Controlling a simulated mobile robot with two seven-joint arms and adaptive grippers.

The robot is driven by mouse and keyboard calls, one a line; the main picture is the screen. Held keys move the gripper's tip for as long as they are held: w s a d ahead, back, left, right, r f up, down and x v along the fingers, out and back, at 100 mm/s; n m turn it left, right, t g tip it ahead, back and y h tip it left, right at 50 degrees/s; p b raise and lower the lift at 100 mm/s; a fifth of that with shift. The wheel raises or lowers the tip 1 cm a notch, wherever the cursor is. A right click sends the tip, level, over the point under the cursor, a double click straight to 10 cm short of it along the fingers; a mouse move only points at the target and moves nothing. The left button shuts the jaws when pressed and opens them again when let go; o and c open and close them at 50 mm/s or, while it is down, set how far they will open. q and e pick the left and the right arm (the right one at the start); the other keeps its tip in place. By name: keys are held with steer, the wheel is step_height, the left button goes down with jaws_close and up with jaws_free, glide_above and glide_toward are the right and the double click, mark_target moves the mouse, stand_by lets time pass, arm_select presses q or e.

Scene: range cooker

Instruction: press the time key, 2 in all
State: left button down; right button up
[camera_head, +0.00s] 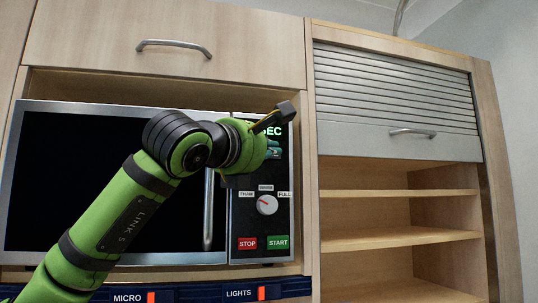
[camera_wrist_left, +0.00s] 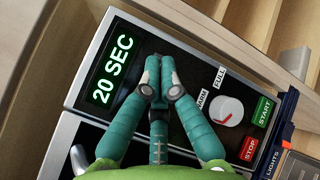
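The microwave's control panel (camera_head: 283,217) shows a green display that my arm partly covers in the head view. In the left wrist view the display (camera_wrist_left: 113,68) reads 20 SEC. My left gripper (camera_head: 273,150) is in front of the panel, just below the display. In the left wrist view the left gripper (camera_wrist_left: 160,76) has its teal fingers together with nothing between them, over the panel between display and dial. The time key is not seen; the fingers cover that part of the panel. I cannot tell whether they touch it. My right gripper is not in view.
A power dial (camera_head: 267,205) is below the gripper, with a red STOP key (camera_head: 247,243) and a green START key (camera_head: 278,242) under it. The door handle (camera_head: 208,212) stands left of the panel. Open shelves (camera_head: 400,241) are at right.

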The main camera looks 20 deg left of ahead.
arm_select(q)
steer(key=s+d+b, duration=0.1)
steer(key=s, duration=0.1)
steer(key=s+d+b, duration=0.1)
steer(key=s+d, duration=0.1)
stand_by(0.4)
steer(key=shift+a, duration=0.1)
stand_by(0.7)
